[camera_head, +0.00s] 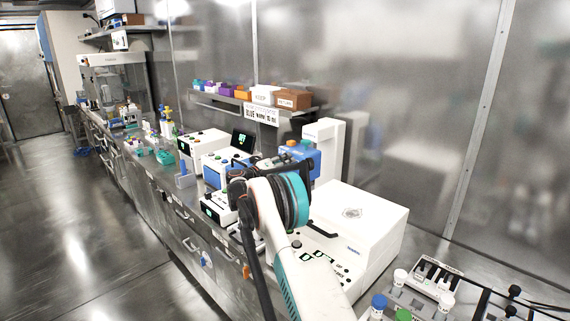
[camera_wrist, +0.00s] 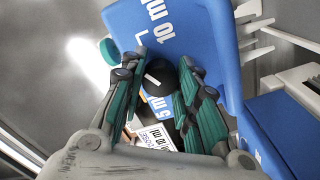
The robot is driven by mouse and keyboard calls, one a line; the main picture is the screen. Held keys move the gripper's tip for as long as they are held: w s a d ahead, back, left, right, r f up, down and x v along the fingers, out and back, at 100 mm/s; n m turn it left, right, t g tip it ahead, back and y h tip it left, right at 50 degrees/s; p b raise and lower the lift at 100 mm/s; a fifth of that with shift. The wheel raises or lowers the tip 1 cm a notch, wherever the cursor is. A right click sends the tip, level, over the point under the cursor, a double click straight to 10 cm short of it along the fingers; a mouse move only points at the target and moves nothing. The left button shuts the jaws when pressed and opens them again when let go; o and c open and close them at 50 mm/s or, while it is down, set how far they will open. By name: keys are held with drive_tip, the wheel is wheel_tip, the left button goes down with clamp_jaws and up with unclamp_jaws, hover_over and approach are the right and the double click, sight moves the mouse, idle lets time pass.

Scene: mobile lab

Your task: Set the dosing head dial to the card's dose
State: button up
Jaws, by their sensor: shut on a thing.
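The blue dosing head (camera_wrist: 205,45) fills the upper middle of the wrist view, with a large "10 ml" marking above the dial and a "5 ml" marking below it. The black dial (camera_wrist: 161,78) has a white pointer line, which lies slanted in the picture. My gripper (camera_wrist: 163,75) is shut on the dial, with one teal-and-grey finger on each side. A white card (camera_wrist: 152,137) with dark print shows low between the fingers; "10 ml" seems readable, the rest is partly hidden. In the head view the dosing head (camera_head: 301,153) is partly behind my arm, which hides the dial.
A large white instrument (camera_head: 365,225) stands right of my arm, with vials and a rack (camera_head: 437,278) at the front right. A shelf (camera_head: 232,101) with coloured boxes and a printed sign (camera_head: 261,114) is behind. The floor at left is clear.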

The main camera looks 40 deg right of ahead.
idle(0.3)
drive_tip(key=o, duration=1.1)
drive_tip(key=shift+c, duration=0.2)
drive_tip(key=shift+a, duration=0.1)
drive_tip(key=a, duration=1.1)
drive_tip(key=shift+s+a, duration=0.4)
drive_tip(key=shift+s, duration=0.05)
